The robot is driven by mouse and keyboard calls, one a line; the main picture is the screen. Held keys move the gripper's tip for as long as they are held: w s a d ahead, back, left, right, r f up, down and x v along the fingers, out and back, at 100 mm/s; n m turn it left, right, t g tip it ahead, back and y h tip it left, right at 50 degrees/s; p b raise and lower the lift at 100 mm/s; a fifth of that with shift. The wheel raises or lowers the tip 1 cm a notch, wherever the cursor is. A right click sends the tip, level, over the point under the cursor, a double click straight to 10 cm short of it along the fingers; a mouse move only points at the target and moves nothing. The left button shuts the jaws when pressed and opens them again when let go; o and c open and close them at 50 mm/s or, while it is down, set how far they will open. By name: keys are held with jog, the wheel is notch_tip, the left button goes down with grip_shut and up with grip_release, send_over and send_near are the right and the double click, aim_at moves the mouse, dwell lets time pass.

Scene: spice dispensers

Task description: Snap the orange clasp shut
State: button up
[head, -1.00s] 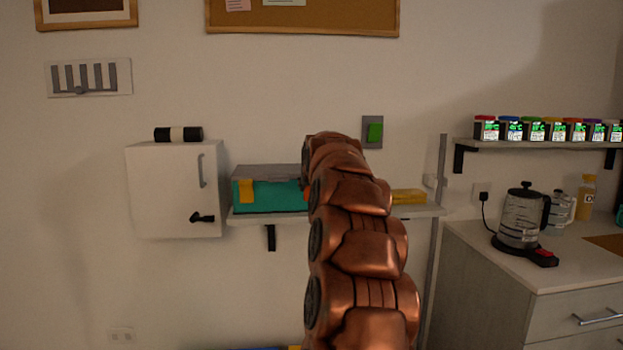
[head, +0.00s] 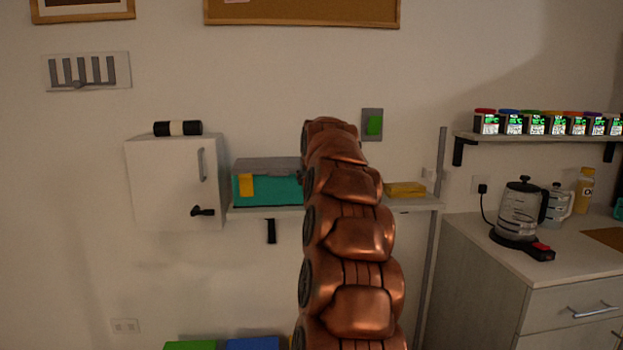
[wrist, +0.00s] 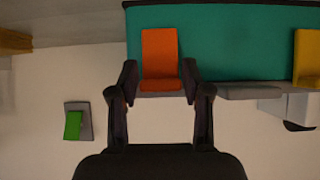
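The orange clasp (wrist: 159,52) is on the front of a teal box (wrist: 230,42) in the wrist view, with its lower lip between or just beyond my fingertips. My gripper (wrist: 159,84) is open, one finger on each side of that lip. I cannot tell whether the fingers touch it or whether the clasp is latched. In the head view the teal box (head: 275,188) with a grey lid (head: 265,166) sits on a wall shelf (head: 415,203).
A yellow clasp (head: 246,186) is on the box's left part; it also shows in the wrist view (wrist: 307,55). A white cabinet (head: 165,185) hangs left of the shelf. A green switch (head: 374,125) is on the wall above. A yellow block (head: 405,190) lies at the shelf's right.

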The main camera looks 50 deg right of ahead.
jog(key=shift+o, duration=1.3)
jog(key=shift+s+a+r, duration=0.1)
jog(key=shift+r, duration=0.1)
jog(key=v, duration=1.1)
jog(key=shift+s+a+r, duration=0.15)
jog(key=shift+s+a, duration=0.05)
